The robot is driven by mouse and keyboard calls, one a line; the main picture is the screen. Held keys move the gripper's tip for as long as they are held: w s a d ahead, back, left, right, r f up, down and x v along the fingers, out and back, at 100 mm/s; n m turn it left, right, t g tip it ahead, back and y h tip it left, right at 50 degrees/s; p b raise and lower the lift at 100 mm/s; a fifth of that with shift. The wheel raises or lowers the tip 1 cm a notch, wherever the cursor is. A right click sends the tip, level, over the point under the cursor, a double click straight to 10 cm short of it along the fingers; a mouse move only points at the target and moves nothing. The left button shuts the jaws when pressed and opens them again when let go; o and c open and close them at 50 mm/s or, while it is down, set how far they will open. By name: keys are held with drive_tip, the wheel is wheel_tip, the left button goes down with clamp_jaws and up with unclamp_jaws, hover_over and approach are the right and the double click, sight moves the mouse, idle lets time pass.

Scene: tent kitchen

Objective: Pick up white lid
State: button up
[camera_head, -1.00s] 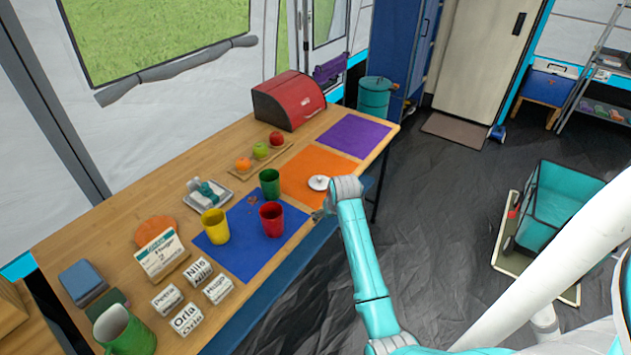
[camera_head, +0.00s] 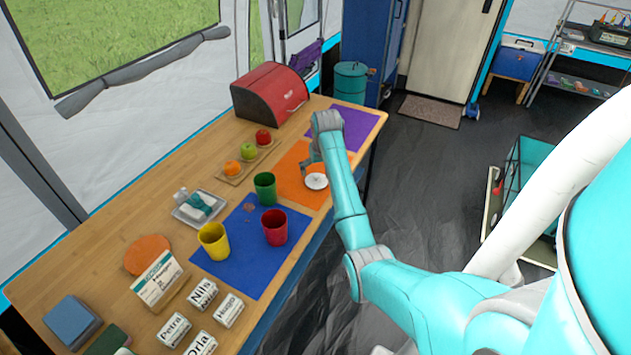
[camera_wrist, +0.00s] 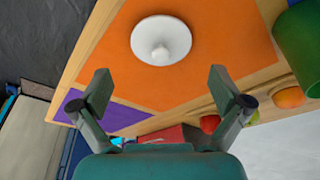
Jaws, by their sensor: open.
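The white lid (camera_head: 316,182) is a round disc with a small knob, lying knob up on the orange mat (camera_head: 291,188). In the wrist view the lid (camera_wrist: 161,41) sits beyond the fingertips, near the top middle of the picture, on the orange mat (camera_wrist: 232,25). My gripper (camera_wrist: 159,88) is open and empty, its two fingers well apart. In the head view my gripper (camera_head: 308,160) hangs above the table, close behind the lid. Nothing touches the lid.
A green cup (camera_head: 265,188), a red cup (camera_head: 274,228) and a yellow cup (camera_head: 213,241) stand on or beside the blue mat (camera_head: 243,272). A fruit board (camera_head: 232,178) and a red bread box (camera_head: 270,93) stand behind. The purple mat (camera_head: 362,125) looks bare.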

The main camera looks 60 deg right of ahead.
sight(317, 176)
drive_tip(key=shift+w+x, duration=0.2)
drive_tip(key=shift+x, duration=2.7)
drive_tip(key=c, duration=1.1)
